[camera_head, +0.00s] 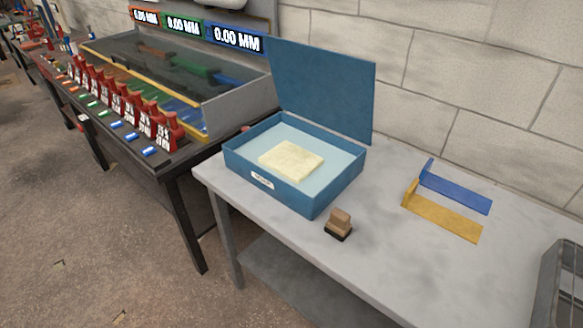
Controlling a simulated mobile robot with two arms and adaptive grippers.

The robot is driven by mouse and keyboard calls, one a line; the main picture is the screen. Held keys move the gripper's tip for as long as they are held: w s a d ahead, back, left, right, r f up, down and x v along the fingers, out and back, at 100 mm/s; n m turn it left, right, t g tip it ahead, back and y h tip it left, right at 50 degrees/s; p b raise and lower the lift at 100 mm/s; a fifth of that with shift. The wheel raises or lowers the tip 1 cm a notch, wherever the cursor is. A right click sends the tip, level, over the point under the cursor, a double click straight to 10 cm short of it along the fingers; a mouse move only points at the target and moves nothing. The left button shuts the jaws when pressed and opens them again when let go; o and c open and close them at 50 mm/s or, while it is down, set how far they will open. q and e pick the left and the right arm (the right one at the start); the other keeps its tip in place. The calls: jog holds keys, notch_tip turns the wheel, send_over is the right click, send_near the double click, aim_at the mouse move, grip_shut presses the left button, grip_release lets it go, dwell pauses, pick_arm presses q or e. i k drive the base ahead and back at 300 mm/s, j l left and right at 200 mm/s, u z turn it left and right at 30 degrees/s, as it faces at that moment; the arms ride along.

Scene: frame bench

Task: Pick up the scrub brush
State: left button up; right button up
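The scrub brush (339,225) is a small block with a tan wooden top and a dark base. It stands upright on the light grey table (384,266), near the front edge. It is just in front of the blue box's front right corner, apart from it. Neither of my grippers shows in the head view.
An open blue box (315,201) with a raised lid (322,90) holds a pale yellow slab (291,159). Blue (456,192) and yellow (443,217) L-shaped pieces lie at right. A grey metal container (562,290) stands at the right edge. A dark bench (178,163) with several red items is at left. The table around the brush is clear.

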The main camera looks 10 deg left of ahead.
aim_at(338, 225)
jog(key=z, duration=0.35)
jog(key=i+j+z, duration=0.1)
jog(key=j+z, duration=0.95)
jog(key=i+j, duration=0.05)
jog(key=j, duration=0.05)
